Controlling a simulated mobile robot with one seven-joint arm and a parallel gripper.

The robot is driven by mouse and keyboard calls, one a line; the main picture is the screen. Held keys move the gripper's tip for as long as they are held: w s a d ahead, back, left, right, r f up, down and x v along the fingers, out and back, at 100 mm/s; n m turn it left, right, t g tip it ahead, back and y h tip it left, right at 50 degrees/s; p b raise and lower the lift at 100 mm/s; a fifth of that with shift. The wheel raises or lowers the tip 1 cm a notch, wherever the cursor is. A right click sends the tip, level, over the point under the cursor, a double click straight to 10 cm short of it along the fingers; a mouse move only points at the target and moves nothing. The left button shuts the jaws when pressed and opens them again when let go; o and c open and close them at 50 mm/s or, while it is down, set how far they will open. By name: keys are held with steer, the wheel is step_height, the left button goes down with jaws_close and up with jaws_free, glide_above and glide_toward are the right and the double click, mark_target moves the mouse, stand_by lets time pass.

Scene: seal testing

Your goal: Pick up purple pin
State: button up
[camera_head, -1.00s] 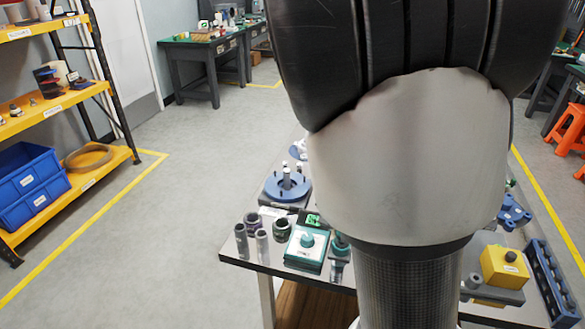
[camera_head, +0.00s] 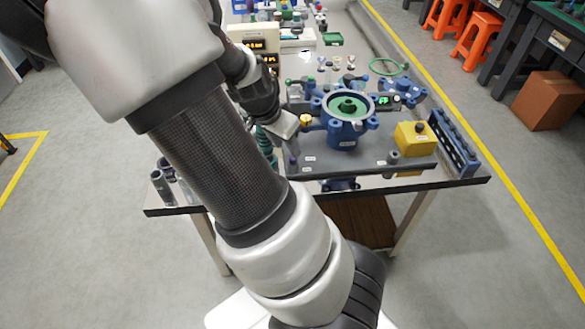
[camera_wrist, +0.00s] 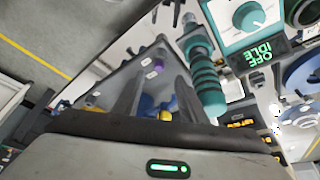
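My gripper (camera_head: 284,126) is over the left part of the grey fixture plate (camera_head: 385,165) in the head view. In the wrist view my gripper (camera_wrist: 157,88) has its two fingers apart, with nothing seen held between them. A small purple piece (camera_wrist: 160,38), which looks like the purple pin, shows beyond the fingertips on the plate in the wrist view.
A blue round housing (camera_head: 346,133) and a yellow block (camera_head: 413,139) stand on the plate. A blue rack (camera_head: 455,147) is at the table's right edge. A teal ribbed cylinder (camera_wrist: 207,84) stands close beside the right finger. A white-and-teal box with a dial (camera_wrist: 243,18) is beyond.

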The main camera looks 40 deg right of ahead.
steer(key=b+x, duration=0.3)
steer(key=x, duration=0.3)
steer(key=shift+s, duration=0.15)
jaws_close()
